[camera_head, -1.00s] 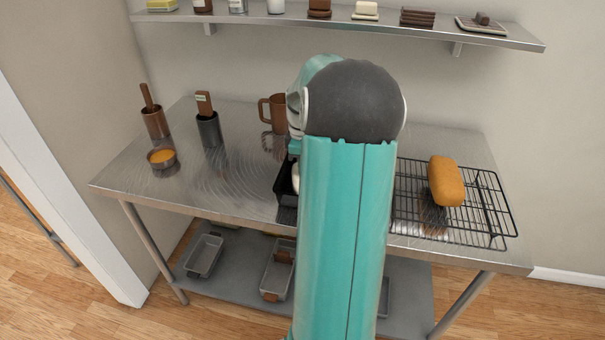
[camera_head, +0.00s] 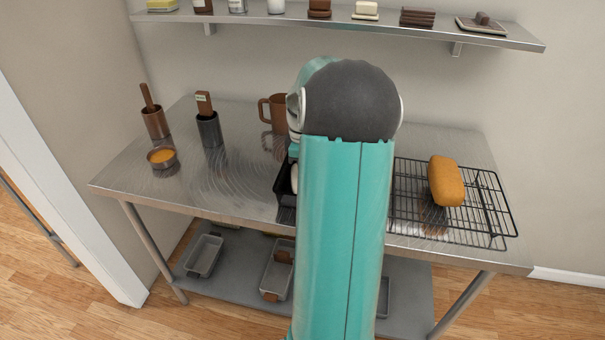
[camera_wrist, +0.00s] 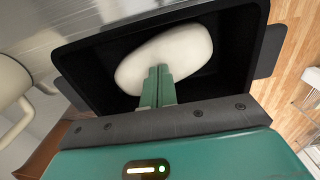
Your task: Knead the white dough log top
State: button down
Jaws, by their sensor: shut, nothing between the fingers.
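The white dough log (camera_wrist: 180,52) lies inside a black loaf pan (camera_wrist: 240,40) in the wrist view. My gripper (camera_wrist: 159,72) is shut and empty, with its green fingertips over the near side of the dough. The fingertips overlap the dough in the picture; I cannot tell whether they press on it. In the head view my arm hides most of the black pan (camera_head: 284,185), and only a sliver of the white dough (camera_head: 294,178) shows beside the arm.
The pan stands on a metal table (camera_head: 225,180). A wire rack (camera_head: 480,215) with a golden loaf (camera_head: 446,181) is on the right. A brown mug (camera_head: 277,113) stands behind the pan. Two utensil cups and an orange-filled bowl (camera_head: 161,157) are on the left.

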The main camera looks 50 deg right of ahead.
dwell(0.4)
jog(key=shift+r, duration=1.55)
jog(key=shift+f, duration=0.1)
jog(key=shift+f, duration=1.7)
jog(key=shift+r, duration=1.5)
jog(key=shift+r, duration=0.1)
